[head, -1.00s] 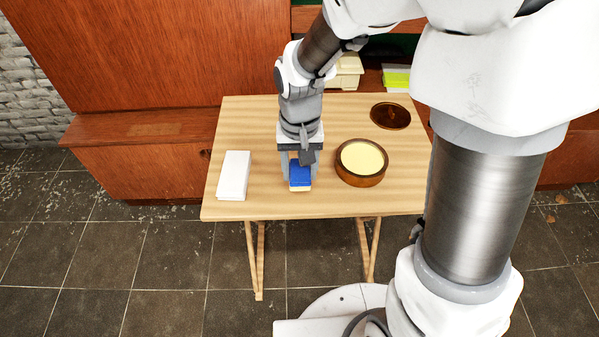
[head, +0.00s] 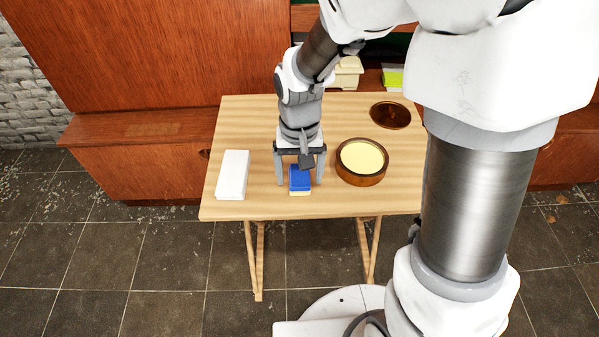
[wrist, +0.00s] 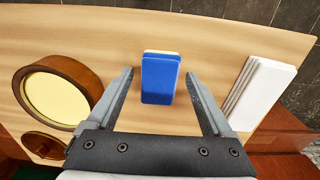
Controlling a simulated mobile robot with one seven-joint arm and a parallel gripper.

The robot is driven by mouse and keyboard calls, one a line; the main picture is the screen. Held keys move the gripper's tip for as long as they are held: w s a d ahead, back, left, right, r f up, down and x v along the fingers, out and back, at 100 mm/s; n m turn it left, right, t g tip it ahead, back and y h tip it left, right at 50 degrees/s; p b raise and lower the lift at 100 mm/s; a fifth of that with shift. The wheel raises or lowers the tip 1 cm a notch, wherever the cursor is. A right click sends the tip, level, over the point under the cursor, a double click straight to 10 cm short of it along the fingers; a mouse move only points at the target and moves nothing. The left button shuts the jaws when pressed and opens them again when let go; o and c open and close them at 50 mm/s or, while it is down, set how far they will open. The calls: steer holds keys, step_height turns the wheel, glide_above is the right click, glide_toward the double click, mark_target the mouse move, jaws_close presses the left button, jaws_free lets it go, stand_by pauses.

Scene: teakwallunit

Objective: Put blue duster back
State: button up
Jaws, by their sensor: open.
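The blue duster (head: 300,179) is a small block with a blue top and a pale yellowish underside. It rests on the wooden table (head: 260,120) near its front edge. It also shows in the wrist view (wrist: 160,80). My gripper (head: 299,181) is open, with one finger on each side of the duster. In the wrist view my gripper (wrist: 162,82) has clear gaps between both fingers and the duster, so it is not held.
A white stack (head: 232,175) lies left of the duster. A round wooden box (head: 361,175) with a pale yellow inside stands to the right, and a dark round lid (head: 390,115) lies behind it. A wooden wall unit (head: 150,60) stands behind the table.

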mark_target(299, 176)
step_height(299, 176, up, 11)
steer(key=p, duration=0.4)
steer(key=s+d+r+t, duration=0.5)
steer(key=s+d+r, duration=0.5)
steer(key=s+r, duration=0.2)
steer(key=shift+d+r+t, duration=0.25)
steer(key=shift+d+t, duration=0.05)
steer(key=shift+d, duration=0.05)
step_height(299, 176, up, 17)
steer(key=p, duration=1.7)
steer(key=shift+f, duration=0.1)
